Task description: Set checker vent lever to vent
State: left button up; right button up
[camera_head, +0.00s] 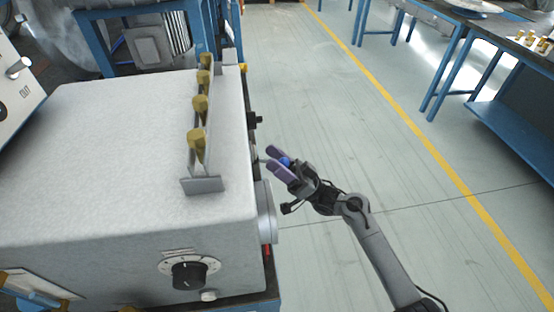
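The large light-grey box (110,130) fills the left of the head view. My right gripper (271,157) is just beyond its right side, with its two purple fingers pointing left towards the box. The fingers are spread apart. A small blue ball-like piece (285,161) shows between them; I cannot tell whether it is a lever knob or whether the fingers touch it. A thin grey stub (260,160) shows between the box side and the fingers. The vent lever and its marking cannot be made out clearly; the box's right face is mostly hidden. My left gripper is out of view.
A rail with several brass fittings (197,143) stands on the box top. A black dial knob (188,275) is on the front face, and a black fitting (256,120) juts from the right side. Open floor (340,110) lies to the right, before blue-framed benches (510,130).

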jog(key=shift+d, duration=0.15)
jog(key=shift+d+f, duration=0.15)
jog(key=shift+f, duration=0.05)
jog(key=p+v, duration=0.1)
jog(key=v, duration=0.9)
jog(key=shift+s, duration=0.1)
